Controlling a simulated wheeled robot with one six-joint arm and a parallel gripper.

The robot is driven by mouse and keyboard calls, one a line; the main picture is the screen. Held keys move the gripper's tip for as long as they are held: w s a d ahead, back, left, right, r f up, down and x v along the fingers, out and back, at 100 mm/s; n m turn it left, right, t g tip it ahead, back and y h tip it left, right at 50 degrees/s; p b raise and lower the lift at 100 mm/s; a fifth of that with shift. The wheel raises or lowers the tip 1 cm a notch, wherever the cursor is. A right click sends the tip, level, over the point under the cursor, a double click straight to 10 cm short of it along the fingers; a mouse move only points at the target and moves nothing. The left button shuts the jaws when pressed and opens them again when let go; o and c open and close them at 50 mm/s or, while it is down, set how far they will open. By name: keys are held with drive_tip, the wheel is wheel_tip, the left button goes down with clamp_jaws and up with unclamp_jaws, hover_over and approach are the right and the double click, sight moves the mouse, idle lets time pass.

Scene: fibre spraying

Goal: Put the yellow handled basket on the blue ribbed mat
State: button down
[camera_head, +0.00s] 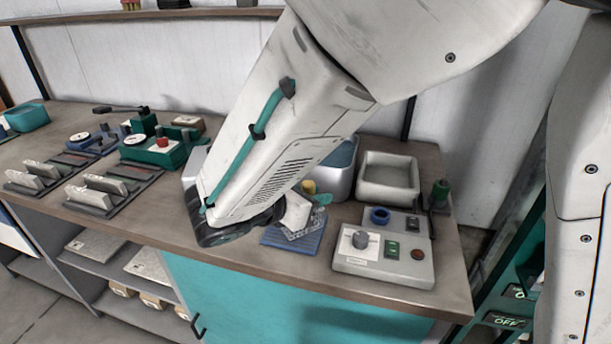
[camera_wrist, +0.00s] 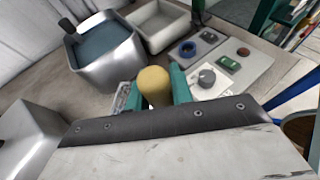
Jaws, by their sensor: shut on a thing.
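The yellow handled basket shows its yellow knob (camera_head: 308,187) and part of its clear mesh body (camera_head: 303,224) in the head view. In the wrist view the yellow knob (camera_wrist: 154,80) sits between the teal fingers of my gripper (camera_wrist: 160,88), which is shut on it. A bit of the mesh body (camera_wrist: 122,97) shows to the left of the fingers. The blue ribbed mat (camera_head: 299,244) lies on the bench directly below the basket. My arm and gripper hide part of both. I cannot tell whether the basket touches the mat or hangs just above it.
A grey control box with a knob (camera_head: 382,262) stands close right of the mat, with a blue ring (camera_head: 380,215) behind it. A metal tank of blue liquid (camera_wrist: 105,55) and a pale tray (camera_head: 388,178) stand behind. Another metal container (camera_wrist: 30,140) is at left.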

drive_tip(key=shift+w+f, duration=0.15)
drive_tip(key=shift+w, duration=1.55)
drive_tip(key=shift+w+d+f, duration=0.1)
drive_tip(key=shift+w+f, duration=0.1)
drive_tip(key=shift+f, duration=1.55)
drive_tip(key=shift+f, duration=0.1)
drive_tip(key=c, duration=1.2)
unclamp_jaws()
drive_tip(key=shift+f, duration=0.1)
drive_tip(key=shift+c, duration=0.2)
